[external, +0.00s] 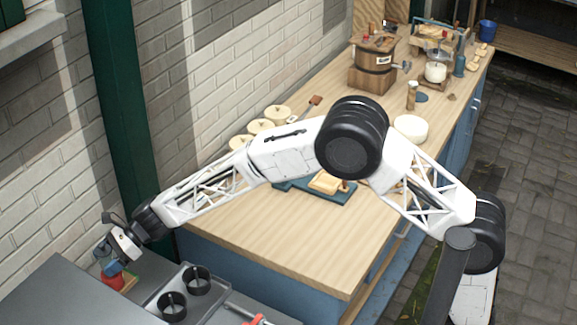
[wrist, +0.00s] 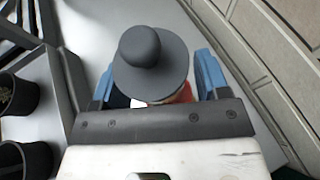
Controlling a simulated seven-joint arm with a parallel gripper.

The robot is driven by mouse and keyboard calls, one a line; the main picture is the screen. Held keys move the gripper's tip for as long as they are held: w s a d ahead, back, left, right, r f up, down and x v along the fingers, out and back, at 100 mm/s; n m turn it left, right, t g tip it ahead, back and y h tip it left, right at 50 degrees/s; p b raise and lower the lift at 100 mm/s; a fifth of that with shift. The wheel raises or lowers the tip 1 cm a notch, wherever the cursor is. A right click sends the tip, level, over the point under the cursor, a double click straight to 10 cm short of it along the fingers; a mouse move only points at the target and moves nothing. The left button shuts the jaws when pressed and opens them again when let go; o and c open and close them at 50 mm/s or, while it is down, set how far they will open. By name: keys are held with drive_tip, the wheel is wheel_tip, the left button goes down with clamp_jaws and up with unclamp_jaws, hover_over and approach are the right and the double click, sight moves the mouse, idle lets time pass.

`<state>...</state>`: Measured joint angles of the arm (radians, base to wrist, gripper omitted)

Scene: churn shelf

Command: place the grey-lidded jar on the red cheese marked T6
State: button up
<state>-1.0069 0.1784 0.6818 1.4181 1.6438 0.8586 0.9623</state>
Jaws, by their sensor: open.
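The grey lid (wrist: 152,62) with its round knob shows in the wrist view, between the two blue fingers of my gripper (wrist: 152,80). The jar's body under the lid is mostly hidden. A bit of red (wrist: 180,95) shows below the lid's edge; I cannot tell there whether it is jar or cheese. In the external view my gripper (external: 108,261) is low at the far left, with a red object (external: 113,279) right under its fingers. No T6 mark is readable. My gripper is open, with a finger on each side of the lid.
A grey tray (external: 207,312) with two black cups (external: 197,281) stands right of my gripper. The brick wall (external: 45,160) is close behind it. The wooden counter (external: 240,245) holds pale round cheeses (external: 277,112), a blue board (external: 337,196) and a wooden churn (external: 375,66).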

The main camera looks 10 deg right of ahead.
drive_tip(key=shift+r, duration=0.1)
drive_tip(key=shift+r, duration=0.1)
drive_tip(key=v, duration=1.2)
idle(0.9)
drive_tip(key=w+d+r+n+t+h, duration=0.1)
drive_tip(key=w+d+r+n+h, duration=0.2)
drive_tip(key=d, duration=1.1)
drive_tip(key=d+r+n+t, duration=0.2)
drive_tip(key=d+r, duration=0.2)
drive_tip(key=d, duration=1)
drive_tip(key=w+d+r+n+t+h, duration=0.1)
drive_tip(key=w+d+r+n+h, duration=0.2)
drive_tip(key=d, duration=1.1)
drive_tip(key=s+d+n+t+h, duration=0.1)
drive_tip(key=s+d+h, duration=0.1)
drive_tip(key=s+d, duration=0.4)
drive_tip(key=s+d+f+n+t+h, duration=0.1)
drive_tip(key=s+d, duration=0.6)
drive_tip(key=d, duration=1)
drive_tip(key=s+d+n+t+h, duration=0.1)
drive_tip(key=s+d+n+h, duration=0.2)
drive_tip(key=s+d, duration=0.4)
drive_tip(key=d, duration=0.5)
drive_tip(key=shift+d+f+t+h, duration=0.2)
drive_tip(key=shift+t+h, duration=0.1)
drive_tip(key=shift+h, duration=0.1)
